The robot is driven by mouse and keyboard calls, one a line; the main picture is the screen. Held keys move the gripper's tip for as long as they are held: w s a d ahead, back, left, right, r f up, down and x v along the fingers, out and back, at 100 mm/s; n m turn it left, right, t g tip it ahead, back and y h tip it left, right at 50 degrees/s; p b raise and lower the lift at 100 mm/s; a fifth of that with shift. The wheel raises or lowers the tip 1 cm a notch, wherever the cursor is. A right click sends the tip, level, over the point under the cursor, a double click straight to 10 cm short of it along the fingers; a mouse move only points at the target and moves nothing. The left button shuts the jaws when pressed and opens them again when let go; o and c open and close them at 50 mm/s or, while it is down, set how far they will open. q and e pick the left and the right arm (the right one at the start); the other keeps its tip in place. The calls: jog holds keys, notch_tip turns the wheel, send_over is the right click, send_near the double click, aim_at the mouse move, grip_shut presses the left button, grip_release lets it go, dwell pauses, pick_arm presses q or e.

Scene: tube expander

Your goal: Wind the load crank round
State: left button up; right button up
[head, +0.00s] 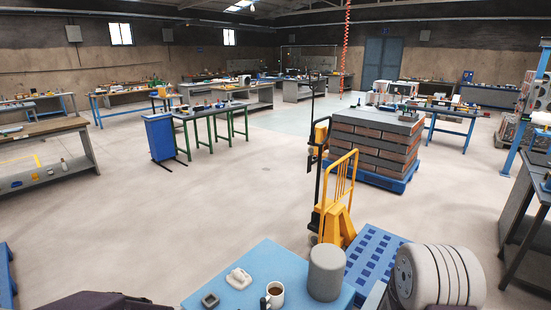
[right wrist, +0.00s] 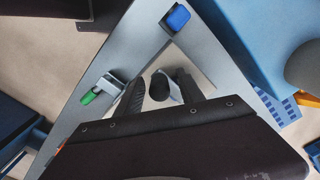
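In the right wrist view a black round crank knob (right wrist: 159,87) is seen nearly end-on, with a pale metal piece beside it. I take it to be the load crank's handle, but the rest of the crank is hidden. My right gripper (right wrist: 160,82) has its two dark fingers on either side of the knob, with narrow gaps showing, so it is open around it. A grey metal frame (right wrist: 95,62) surrounds this spot, carrying a green-tipped part (right wrist: 90,97) and a blue-capped part (right wrist: 177,17). My left gripper is not in view.
In the head view a blue tabletop (head: 255,262) holds a mug (head: 273,296), a white object (head: 238,278) and a grey cylinder (head: 326,272). A yellow pallet truck (head: 338,210) is beyond. Open floor lies left.

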jog(key=shift+r+p, duration=3.3)
jog(key=shift+r, duration=0.3)
jog(key=shift+f, duration=0.15)
jog(key=w+a+r+n+t+b, duration=0.2)
jog(key=w+a+r+t+b, duration=0.1)
jog(key=w+r+b, duration=0.1)
jog(key=s+a+r+n+g, duration=0.1)
jog(key=s+r+n, duration=0.2)
jog(key=s+n, duration=0.4)
jog(key=n, duration=0.5)
jog(key=shift+a+r+n+g+b, duration=0.2)
jog(key=shift+a+n+g+b, duration=0.1)
jog(key=shift+g+b, duration=0.1)
jog(key=shift+s, duration=0.1)
